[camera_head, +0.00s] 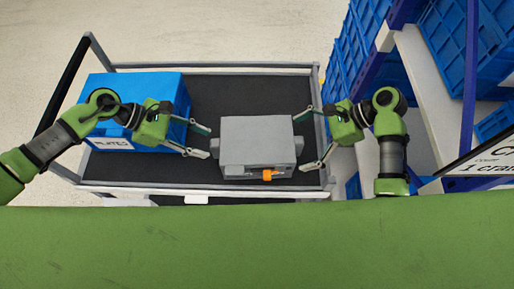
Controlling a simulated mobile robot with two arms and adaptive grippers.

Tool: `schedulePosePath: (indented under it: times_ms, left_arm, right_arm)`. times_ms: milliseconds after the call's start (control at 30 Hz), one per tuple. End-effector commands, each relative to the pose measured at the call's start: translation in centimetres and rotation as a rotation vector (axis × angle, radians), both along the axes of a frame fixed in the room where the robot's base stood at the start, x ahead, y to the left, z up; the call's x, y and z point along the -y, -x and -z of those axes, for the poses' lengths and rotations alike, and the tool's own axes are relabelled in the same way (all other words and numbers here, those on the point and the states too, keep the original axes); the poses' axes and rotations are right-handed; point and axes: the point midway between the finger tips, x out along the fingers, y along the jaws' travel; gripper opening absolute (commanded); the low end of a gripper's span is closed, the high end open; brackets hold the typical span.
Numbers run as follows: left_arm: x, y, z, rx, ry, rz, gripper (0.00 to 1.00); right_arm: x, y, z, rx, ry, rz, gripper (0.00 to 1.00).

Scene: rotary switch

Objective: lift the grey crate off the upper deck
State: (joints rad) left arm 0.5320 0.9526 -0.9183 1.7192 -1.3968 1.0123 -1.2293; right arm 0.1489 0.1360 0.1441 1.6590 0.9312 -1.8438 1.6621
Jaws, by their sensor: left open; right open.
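The grey crate (255,133) is a closed box with a ledge on each side and an orange knob (267,175) low on its near face. It stands on the dark upper deck (240,88) of a cart. My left gripper (209,143) is open just left of the crate, with its fingers spread at the left ledge. My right gripper (305,141) is open just right of the crate, with its fingers spread at the right ledge. I cannot tell whether any finger touches the crate.
A blue crate (105,88) with a white label stands on the deck's left part, partly behind my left arm. Grey rails edge the cart (210,68). A shelf rack (430,110) with blue crates stands at the right. The deck behind the grey crate is clear.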

Motion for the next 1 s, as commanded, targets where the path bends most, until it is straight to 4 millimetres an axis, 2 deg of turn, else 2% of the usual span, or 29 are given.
schedulePosePath:
  times_ms: [200, 500, 567, 667, 700, 900, 1000]
  left_arm:
    - [1.1, 0.0, 1.1, -0.001, 0.000, -0.001, 0.42]
    - [1.2, 0.0, 1.2, -0.001, -0.001, -0.001, 0.42]
    - [1.2, 0.0, 1.2, -0.001, -0.001, -0.001, 0.29]
    - [1.2, 0.0, 1.2, -0.001, -0.001, -0.001, 0.03]
    - [1.2, 0.0, 1.2, -0.001, 0.000, -0.001, 0.00]
    - [1.4, 0.2, 1.2, -0.002, 0.003, 0.004, 0.00]
    - [1.5, 0.2, 1.2, -0.003, 0.005, 0.004, 0.00]
  right_arm:
    - [-0.6, 0.1, 0.6, -0.001, 0.001, -0.001, 1.00]
    - [-0.6, 0.0, 0.7, -0.001, 0.001, -0.001, 1.00]
    - [-0.6, 0.0, 0.7, -0.001, 0.001, -0.001, 0.87]
    - [-0.7, 0.0, 0.7, -0.001, 0.001, -0.001, 0.61]
    - [-0.7, 0.0, 0.7, 0.000, 0.000, 0.000, 0.51]
    - [-0.8, 0.0, 0.6, 0.001, -0.003, 0.000, 0.00]
    - [-0.9, 0.0, 0.6, 0.001, -0.006, -0.001, 0.00]
